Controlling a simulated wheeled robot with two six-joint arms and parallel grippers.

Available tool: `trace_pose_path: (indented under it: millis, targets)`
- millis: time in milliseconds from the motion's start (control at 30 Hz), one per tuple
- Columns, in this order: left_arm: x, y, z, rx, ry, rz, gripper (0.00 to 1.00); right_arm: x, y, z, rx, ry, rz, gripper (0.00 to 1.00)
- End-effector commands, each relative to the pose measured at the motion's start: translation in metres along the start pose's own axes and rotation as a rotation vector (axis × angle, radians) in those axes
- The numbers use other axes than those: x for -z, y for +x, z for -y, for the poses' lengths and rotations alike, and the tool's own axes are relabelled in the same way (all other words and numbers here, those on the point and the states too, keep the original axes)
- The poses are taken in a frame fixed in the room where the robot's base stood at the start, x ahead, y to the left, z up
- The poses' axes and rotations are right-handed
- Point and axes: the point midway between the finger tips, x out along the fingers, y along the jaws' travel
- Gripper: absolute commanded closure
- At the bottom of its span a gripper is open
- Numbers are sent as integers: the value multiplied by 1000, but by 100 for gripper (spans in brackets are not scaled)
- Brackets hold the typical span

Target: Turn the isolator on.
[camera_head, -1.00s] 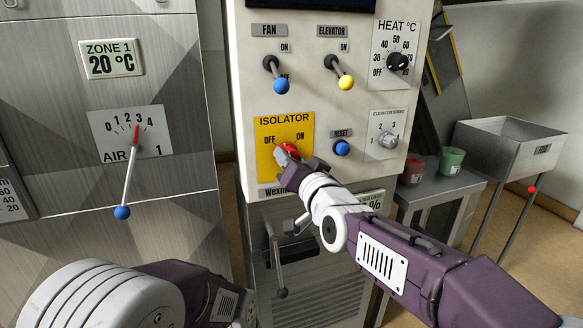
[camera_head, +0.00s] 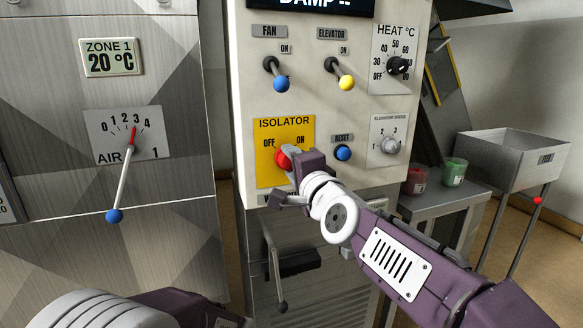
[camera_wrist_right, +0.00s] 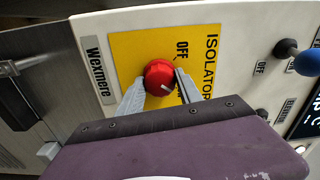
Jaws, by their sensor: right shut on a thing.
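The isolator is a red knob (camera_head: 284,157) on a yellow plate (camera_head: 268,178) marked OFF and ON, on the cream control panel. My right gripper (camera_head: 291,168) is shut on the red knob, which partly hides behind it. In the right wrist view the two grey fingers (camera_wrist_right: 158,90) sit either side of the knob (camera_wrist_right: 158,73). A white mark on the knob points towards the partly hidden ON label. The display (camera_head: 312,6) at the top of the panel is lit and reads DAMP. My left gripper is out of view.
Fan (camera_head: 281,84) and elevator (camera_head: 346,82) levers stand out above the isolator. A blue reset button (camera_head: 343,153) is close at its right. A black-handled lever (camera_head: 281,306) hangs below. The air lever (camera_head: 115,215) is at left.

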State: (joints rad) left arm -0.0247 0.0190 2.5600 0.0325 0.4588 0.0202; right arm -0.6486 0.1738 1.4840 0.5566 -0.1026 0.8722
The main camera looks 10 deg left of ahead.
Motion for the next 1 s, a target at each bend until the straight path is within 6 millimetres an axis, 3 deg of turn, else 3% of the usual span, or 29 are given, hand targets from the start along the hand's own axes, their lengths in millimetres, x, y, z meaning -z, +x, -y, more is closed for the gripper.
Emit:
trace_pose_path:
  millis: [333, 900, 933, 1000]
  targets:
    - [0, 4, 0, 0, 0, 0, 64, 0, 0, -1, -1, 136, 0, 98]
    - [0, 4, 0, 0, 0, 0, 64, 0, 0, -1, -2, 162, 0, 98]
    - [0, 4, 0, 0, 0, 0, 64, 0, 0, -1, -2, 162, 0, 52]
    - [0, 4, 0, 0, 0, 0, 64, 0, 0, -1, -1, 162, 0, 36]
